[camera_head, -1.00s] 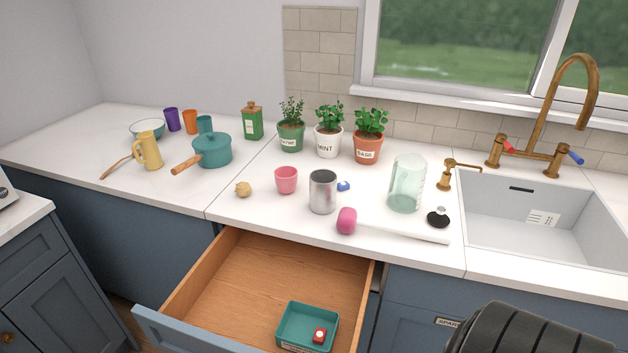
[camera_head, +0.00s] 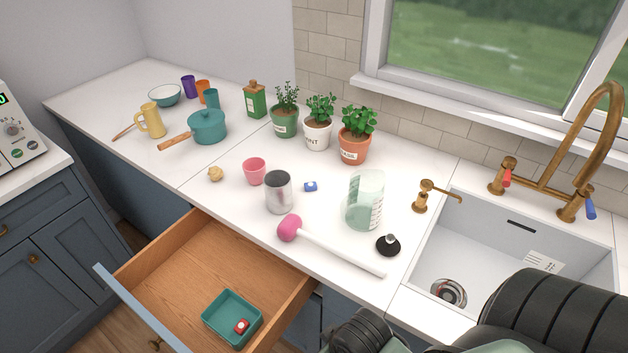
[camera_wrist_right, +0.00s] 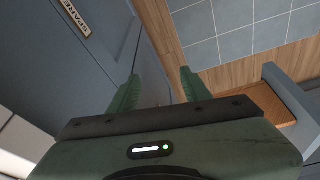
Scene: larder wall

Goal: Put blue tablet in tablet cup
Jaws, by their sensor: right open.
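The blue tablet (camera_head: 310,186), a small blue and white block, lies on the white counter behind and right of the metal canister (camera_head: 279,194). I cannot tell for sure which vessel is the tablet cup. A pink cup (camera_head: 255,171) stands left of the canister, and a teal open bin (camera_head: 210,322) in the open drawer holds a small red and white block (camera_head: 241,326). My right gripper (camera_wrist_right: 158,84) is open and empty in the right wrist view, low in front of the cabinets, with floor beyond it. My left gripper is out of view.
The wooden drawer (camera_head: 185,265) stands pulled out under the counter. Potted herbs (camera_head: 357,135) stand behind. The sink (camera_head: 470,240) is at right.

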